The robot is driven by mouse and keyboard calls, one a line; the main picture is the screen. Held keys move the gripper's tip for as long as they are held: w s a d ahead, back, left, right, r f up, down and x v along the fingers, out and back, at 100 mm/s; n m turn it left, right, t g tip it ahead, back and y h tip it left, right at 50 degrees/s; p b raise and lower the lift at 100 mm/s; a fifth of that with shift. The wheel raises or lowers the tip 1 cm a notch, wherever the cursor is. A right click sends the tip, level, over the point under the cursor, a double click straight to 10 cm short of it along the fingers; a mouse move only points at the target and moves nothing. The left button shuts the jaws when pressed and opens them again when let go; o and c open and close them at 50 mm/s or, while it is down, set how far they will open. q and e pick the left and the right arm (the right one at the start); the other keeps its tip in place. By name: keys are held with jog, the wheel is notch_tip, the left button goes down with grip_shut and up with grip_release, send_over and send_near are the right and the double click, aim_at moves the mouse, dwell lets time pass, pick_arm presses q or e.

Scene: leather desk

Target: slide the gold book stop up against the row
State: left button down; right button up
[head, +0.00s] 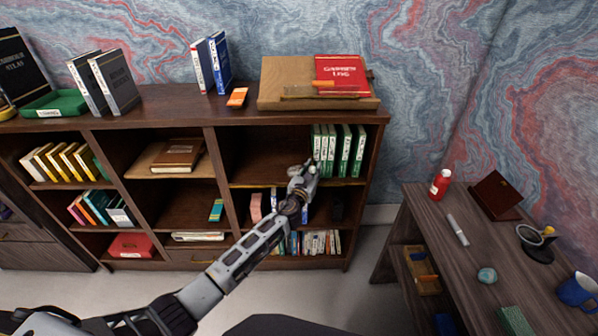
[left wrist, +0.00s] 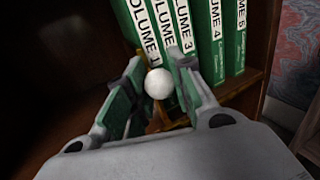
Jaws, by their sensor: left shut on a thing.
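My left gripper (head: 304,172) reaches into the upper right compartment of the bookcase, at the left end of a row of green volumes (head: 341,150). In the left wrist view the gripper (left wrist: 158,80) is shut on the gold book stop (left wrist: 153,127), with its round white knob (left wrist: 159,84) between the green-padded fingers. The green volumes (left wrist: 202,40) stand upright with numbered spines, just beyond the fingertips and to the right. The stop is close to the volume at the row's left end; I cannot tell whether they touch. The stop's lower part is mostly hidden. My right gripper is not in view.
The compartment is empty left of the gripper. The bookcase's right side wall (head: 371,150) stands beyond the row. Below, another compartment holds a pink book (head: 256,208). A tan board with a red book (head: 341,74) lies on top. A desk (head: 440,228) stands at right.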

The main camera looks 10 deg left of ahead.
pick_arm(q)
jog(key=w+d, duration=0.2)
jog(key=d, duration=0.5)
jog(key=shift+d+b, duration=0.2)
jog(key=shift+b, duration=0.2)
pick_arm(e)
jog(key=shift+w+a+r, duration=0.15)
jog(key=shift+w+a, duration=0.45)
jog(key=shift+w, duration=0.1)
pick_arm(q)
jog(key=shift+f, duration=0.15)
jog(key=c, duration=1.2)
grip_release()
jog(key=shift+d, duration=0.1)
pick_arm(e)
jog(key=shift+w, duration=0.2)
pick_arm(q)
jog(key=shift+s, duration=0.15)
